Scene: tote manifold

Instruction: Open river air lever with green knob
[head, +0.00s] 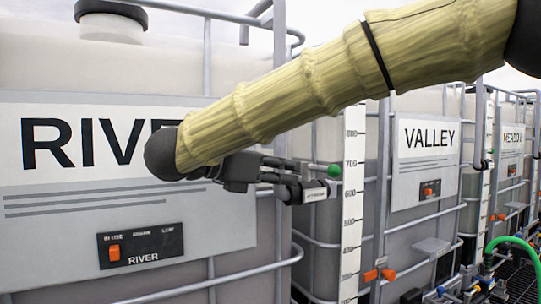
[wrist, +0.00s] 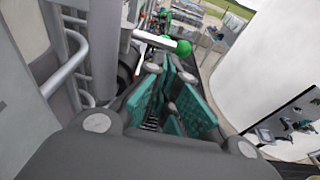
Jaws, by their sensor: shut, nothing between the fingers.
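The green knob (head: 334,170) shows in the head view just right of my gripper (head: 308,166). In the wrist view the green knob (wrist: 183,47) sits on the end of a pale lever (wrist: 152,39), just beyond my fingertips (wrist: 170,73). My gripper is shut with nothing held; its teal finger pads show in the wrist view. I cannot tell whether the fingertips touch the lever. A dark fitting with a pale labelled cylinder (head: 314,191) is below the fingers in the head view. My arm hides part of the RIVER sign (head: 80,185).
The caged RIVER tote (head: 30,275) fills the left, with grey cage bars (wrist: 68,70) close beside my gripper. A level scale (head: 351,225) stands right of the knob. The VALLEY tote's sign (head: 425,195) and orange-handled valve (head: 379,274) are further right. A green hose (head: 518,243) is far right.

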